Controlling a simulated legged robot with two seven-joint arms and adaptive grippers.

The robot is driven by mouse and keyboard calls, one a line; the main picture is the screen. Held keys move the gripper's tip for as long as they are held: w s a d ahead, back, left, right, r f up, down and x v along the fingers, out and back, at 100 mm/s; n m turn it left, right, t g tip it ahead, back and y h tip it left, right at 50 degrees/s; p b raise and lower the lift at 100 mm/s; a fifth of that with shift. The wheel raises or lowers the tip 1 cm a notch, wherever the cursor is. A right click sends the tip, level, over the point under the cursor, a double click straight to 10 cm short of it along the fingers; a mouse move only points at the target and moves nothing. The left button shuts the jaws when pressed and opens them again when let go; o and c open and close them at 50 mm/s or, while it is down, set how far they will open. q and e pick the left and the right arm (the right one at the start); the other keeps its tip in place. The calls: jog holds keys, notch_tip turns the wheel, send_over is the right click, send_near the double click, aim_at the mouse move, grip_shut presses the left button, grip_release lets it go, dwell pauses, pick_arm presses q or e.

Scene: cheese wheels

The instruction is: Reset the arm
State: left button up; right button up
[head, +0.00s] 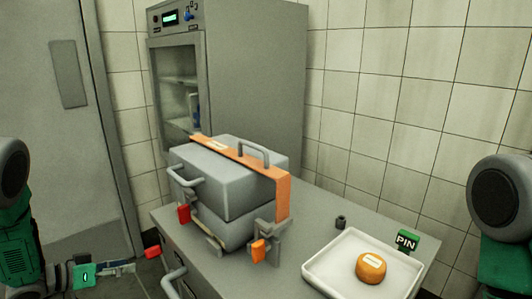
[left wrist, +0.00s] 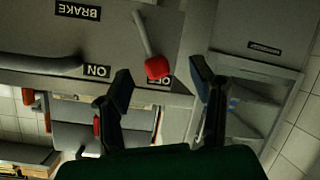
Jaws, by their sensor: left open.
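My left gripper (head: 122,268) is low at the left in the head view, beside the front of the grey counter. It is open and empty. In the left wrist view its two dark fingers (left wrist: 161,82) stand apart. A lever with a red knob (left wrist: 157,67) shows between them in the picture, near upside-down labels "BRAKE" and "ON". I cannot tell whether a finger touches it. A red knob (head: 152,252) also shows just right of the gripper in the head view. My right arm (head: 500,240) shows at the right edge; its gripper is out of view.
On the grey counter (head: 322,228) stands a grey lidded box (head: 222,182) with an orange strap. A white tray (head: 325,282) holds an orange cheese wheel (head: 371,267). A green "PIN" sign (head: 406,242) stands behind it. A tall glass-doored cabinet (head: 250,80) is at the back.

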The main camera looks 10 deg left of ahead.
pick_arm(q)
jog(key=s+d+f+n+g+y, duration=0.1)
jog(key=s+d+f+n+y, duration=0.1)
jog(key=s+d+f+y, duration=0.35)
jog(key=s+d+f+g+y, duration=0.1)
jog(key=s+d+f+g, duration=0.1)
jog(key=s, duration=0.8)
jog(key=s+d+f+g+y, duration=0.1)
jog(key=s+d+g, duration=0.3)
jog(key=s, duration=0.5)
jog(key=s+d+f+g+y, duration=0.1)
jog(key=s+d+f+g, duration=0.2)
jog(key=s, duration=0.7)
jog(key=shift+s+d, duration=0.35)
jog(key=shift+d, duration=0.25)
